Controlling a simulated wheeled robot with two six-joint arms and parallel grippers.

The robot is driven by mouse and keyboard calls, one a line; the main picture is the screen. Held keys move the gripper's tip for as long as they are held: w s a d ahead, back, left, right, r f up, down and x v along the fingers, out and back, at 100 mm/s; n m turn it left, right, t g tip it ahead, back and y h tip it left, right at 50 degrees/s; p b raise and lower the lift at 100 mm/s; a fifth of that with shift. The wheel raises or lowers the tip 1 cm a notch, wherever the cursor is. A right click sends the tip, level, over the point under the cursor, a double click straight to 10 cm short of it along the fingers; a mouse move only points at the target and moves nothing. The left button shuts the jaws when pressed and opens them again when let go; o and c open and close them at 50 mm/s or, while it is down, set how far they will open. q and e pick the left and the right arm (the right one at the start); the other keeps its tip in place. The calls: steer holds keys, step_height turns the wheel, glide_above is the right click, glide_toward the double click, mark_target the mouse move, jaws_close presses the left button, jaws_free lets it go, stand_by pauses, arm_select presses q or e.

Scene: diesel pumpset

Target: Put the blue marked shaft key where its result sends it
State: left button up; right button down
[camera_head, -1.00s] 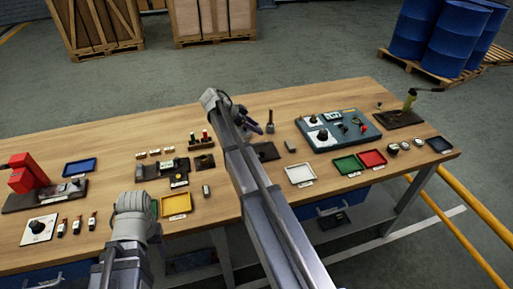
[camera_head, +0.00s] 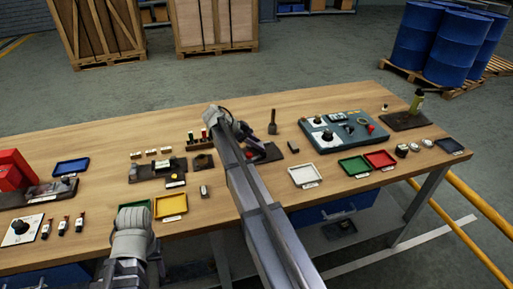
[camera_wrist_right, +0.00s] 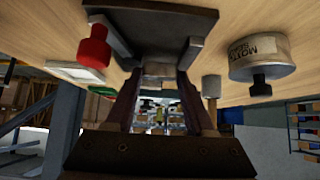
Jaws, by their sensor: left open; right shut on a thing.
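My right gripper (camera_head: 254,146) reaches over a dark fixture (camera_head: 268,154) near the middle of the bench. In the right wrist view its fingers (camera_wrist_right: 158,82) are shut on a small pale grey piece (camera_wrist_right: 158,70), at the dark plate with raised sides (camera_wrist_right: 150,22). No blue mark shows, so I cannot tell whether it is the shaft key. Small grey blocks stand on the bench, one right of the fixture (camera_head: 293,147) and one left of my right arm (camera_head: 204,190). My left gripper (camera_head: 132,212) is open at the front left; its fingers are mostly hidden.
White (camera_head: 305,174), green (camera_head: 354,166) and red (camera_head: 380,159) trays lie right of my right arm. A yellow tray (camera_head: 171,206) and blue tray (camera_head: 71,167) lie left. A grey-blue test panel (camera_head: 340,131) stands behind. Free wood lies along the back edge.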

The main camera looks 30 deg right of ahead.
steer(key=shift+r, duration=0.15)
steer(key=shift+f+b, duration=0.35)
steer(key=shift+f, duration=0.15)
steer(key=shift+s+a+f, duration=0.1)
steer(key=shift+s+a, duration=0.05)
